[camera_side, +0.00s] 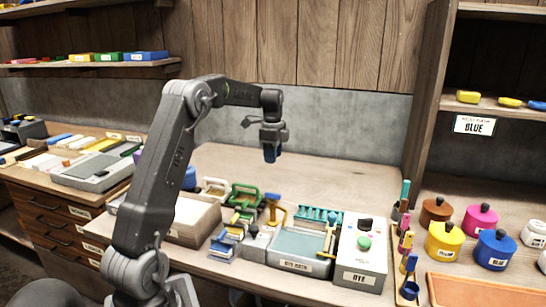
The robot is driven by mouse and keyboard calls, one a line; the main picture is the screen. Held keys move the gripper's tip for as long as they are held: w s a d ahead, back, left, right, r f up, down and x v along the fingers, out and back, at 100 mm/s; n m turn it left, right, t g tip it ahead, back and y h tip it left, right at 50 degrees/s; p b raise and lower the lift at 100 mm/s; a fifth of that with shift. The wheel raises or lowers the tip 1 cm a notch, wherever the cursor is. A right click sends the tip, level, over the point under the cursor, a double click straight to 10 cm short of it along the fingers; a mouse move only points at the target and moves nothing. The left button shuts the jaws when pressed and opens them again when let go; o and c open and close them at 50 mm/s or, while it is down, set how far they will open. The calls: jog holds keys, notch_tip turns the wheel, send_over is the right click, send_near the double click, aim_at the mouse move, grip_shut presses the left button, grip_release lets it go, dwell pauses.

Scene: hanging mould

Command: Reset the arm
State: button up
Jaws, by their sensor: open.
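My gripper (271,152) hangs pointing down above the bench, near the middle of the view. Its dark blue-tipped fingers are small in the picture, and I see nothing held between them. It is apart from the things on the bench, which stand below it and nearer the camera. My arm is raised and bent, rising at the left and reaching right.
The bench (340,180) is clear at the back. In front stand a grey tray (303,266), a grey DYE box (361,255) with a green button, and coloured clamps (244,196). Lidded pots (444,241) stand right, beside a wooden shelf upright (428,100).

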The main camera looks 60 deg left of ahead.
jog(key=s+d+r+n+t+y, duration=0.1)
jog(key=s+d+r+n, duration=0.3)
jog(key=d, duration=0.7)
jog(key=s+d+r+t, duration=0.25)
jog(key=d+r, duration=0.25)
jog(key=d, duration=0.7)
jog(key=s+d+f+n+t, duration=0.1)
jog(key=s+d+f+n, duration=0.1)
jog(key=s+d, duration=0.4)
jog(key=s+d+f+n+t+h, duration=0.1)
jog(key=s+d+n, duration=0.2)
jog(key=s+d, duration=0.3)
jog(key=s, duration=0.3)
jog(key=shift+s+f, duration=0.15)
jog(key=shift+f, duration=0.2)
